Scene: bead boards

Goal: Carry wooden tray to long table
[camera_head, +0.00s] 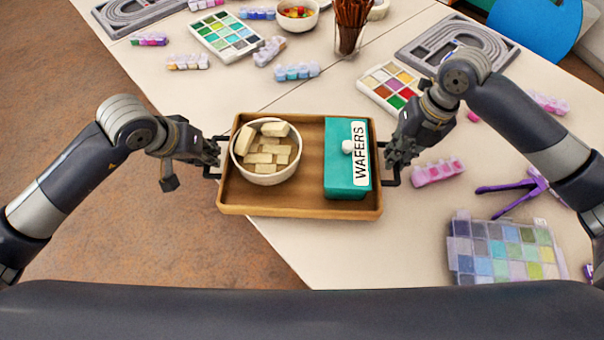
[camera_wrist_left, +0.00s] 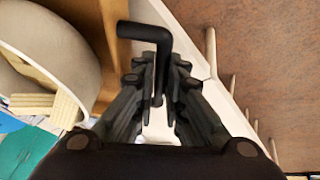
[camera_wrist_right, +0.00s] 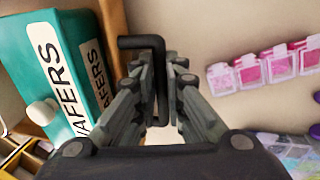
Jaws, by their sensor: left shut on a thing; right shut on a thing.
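The wooden tray (camera_head: 300,207) is in the middle of the head view, over the near left part of the long table (camera_head: 400,245). A white bowl (camera_head: 265,178) of pale wafer blocks stands on its left side, and a teal box (camera_head: 338,150) marked WAFERS on its right. My left gripper (camera_head: 213,160) is shut on the tray's left black handle, which shows in the left wrist view (camera_wrist_left: 150,32). My right gripper (camera_head: 391,168) is shut on the right black handle, which shows in the right wrist view (camera_wrist_right: 143,42). I cannot tell whether the tray touches the table.
A clear bead case (camera_head: 505,250) and purple pliers (camera_head: 515,190) lie at the right. Pink bead boxes (camera_head: 438,172), paint palettes (camera_head: 392,88), grey bead boards (camera_head: 455,45) and a cup of brown sticks (camera_head: 350,25) occupy the table. A blue chair (camera_head: 540,28) stands beyond.

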